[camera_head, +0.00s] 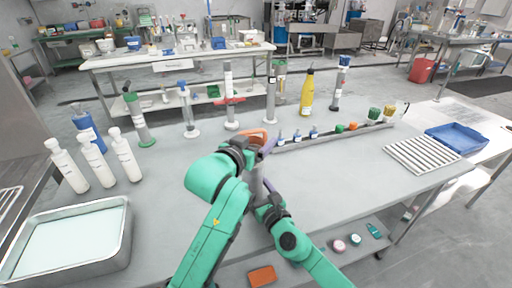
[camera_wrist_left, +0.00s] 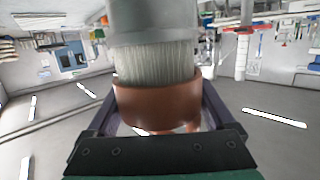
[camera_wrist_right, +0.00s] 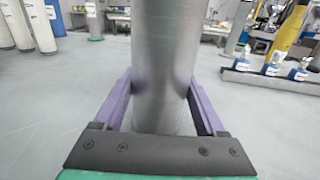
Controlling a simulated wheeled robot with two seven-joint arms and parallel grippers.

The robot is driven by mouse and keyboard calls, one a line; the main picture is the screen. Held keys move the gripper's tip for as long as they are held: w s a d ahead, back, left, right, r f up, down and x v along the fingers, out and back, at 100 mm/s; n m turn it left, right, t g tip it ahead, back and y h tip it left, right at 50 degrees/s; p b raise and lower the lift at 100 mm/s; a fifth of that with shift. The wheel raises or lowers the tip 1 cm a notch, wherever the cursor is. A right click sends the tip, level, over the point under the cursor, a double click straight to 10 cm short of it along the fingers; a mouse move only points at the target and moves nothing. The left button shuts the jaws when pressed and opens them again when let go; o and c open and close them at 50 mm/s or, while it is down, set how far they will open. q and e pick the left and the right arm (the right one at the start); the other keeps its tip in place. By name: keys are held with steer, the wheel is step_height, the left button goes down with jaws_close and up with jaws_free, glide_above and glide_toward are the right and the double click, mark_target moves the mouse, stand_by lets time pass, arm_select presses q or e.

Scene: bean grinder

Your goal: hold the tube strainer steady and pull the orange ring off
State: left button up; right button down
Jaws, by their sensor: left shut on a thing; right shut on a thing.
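The tube strainer is a grey metal tube (camera_head: 256,185) held above the front of the table. It fills the middle of the right wrist view (camera_wrist_right: 166,70). The orange ring (camera_head: 257,135) shows at its upper end in the head view. In the left wrist view the ring (camera_wrist_left: 158,106) sits around the tube, beside a ribbed grey section (camera_wrist_left: 155,62). My left gripper (camera_head: 262,148) is shut on the ring, one purple finger on each side. My right gripper (camera_head: 268,187) is shut on the tube below it. The ring's far side is hidden.
A metal tray (camera_head: 120,240) lies at the front left, near several white bottles (camera_head: 95,160). Upright tools stand along the back edge. A rack with small bottles (camera_head: 330,137), a slatted white rack (camera_head: 420,155) and a blue tray (camera_head: 457,137) are to the right. The table's middle right is clear.

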steer(key=shift+f, duration=0.1)
jaws_free()
arm_select(q)
step_height(320, 180, up, 8)
steer(key=shift+f, duration=0.2)
arm_select(e)
steer(key=shift+s, duration=0.15)
